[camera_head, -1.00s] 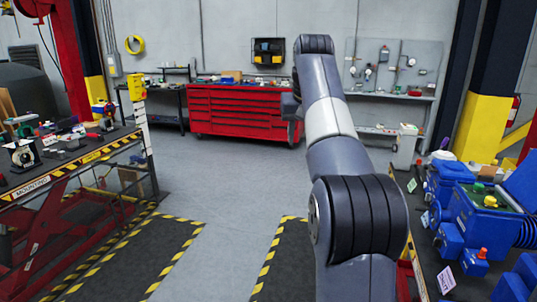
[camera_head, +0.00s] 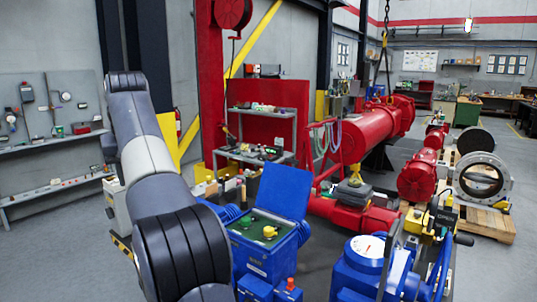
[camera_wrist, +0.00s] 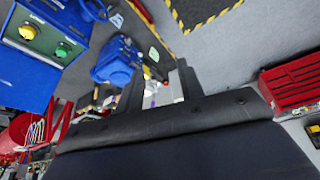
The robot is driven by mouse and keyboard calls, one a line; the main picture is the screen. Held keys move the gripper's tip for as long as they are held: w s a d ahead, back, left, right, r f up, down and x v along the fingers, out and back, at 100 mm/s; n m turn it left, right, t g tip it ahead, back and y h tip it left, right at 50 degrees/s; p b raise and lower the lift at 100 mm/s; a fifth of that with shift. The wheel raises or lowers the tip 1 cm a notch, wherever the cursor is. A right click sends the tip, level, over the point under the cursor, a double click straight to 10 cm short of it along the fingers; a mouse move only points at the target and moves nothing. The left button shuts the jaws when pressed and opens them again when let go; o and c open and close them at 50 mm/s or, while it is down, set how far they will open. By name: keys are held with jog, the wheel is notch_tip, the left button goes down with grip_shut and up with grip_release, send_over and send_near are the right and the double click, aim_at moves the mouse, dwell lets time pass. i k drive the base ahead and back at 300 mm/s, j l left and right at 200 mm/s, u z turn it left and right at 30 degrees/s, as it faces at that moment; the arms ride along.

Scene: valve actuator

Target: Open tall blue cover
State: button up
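A blue box-shaped actuator housing (camera_head: 262,252) stands at lower centre in the head view. Its blue cover (camera_head: 285,190) stands raised at the back, showing a green panel (camera_head: 260,228) with a yellow knob. I cannot tell if this is the tall cover named in the task. In the wrist view a blue housing (camera_wrist: 35,55) with green and yellow knobs is at upper left, apart from my gripper. My gripper (camera_wrist: 160,82) has its two dark fingers spread, with nothing seen held between them. In the head view my gripper is not visible beyond my arm.
A blue actuator with a white dial (camera_head: 368,247) stands right of the housing. Red pipework (camera_head: 375,130) and a flange on a pallet (camera_head: 482,180) are behind. A wall shelf (camera_head: 50,143) is at left. Wrist view shows a red tool cabinet (camera_wrist: 292,84) and open floor.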

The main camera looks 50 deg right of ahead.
aim_at(284, 190)
jog(key=i+z, duration=0.6)
jog(key=z, duration=0.15)
jog(key=i+j+z, duration=0.2)
jog(key=z, duration=0.2)
jog(key=i+j+z, duration=0.5)
jog(key=i+z, duration=0.15)
jog(key=z, duration=0.2)
jog(key=i+j+z, duration=0.2)
jog(key=z, duration=0.25)
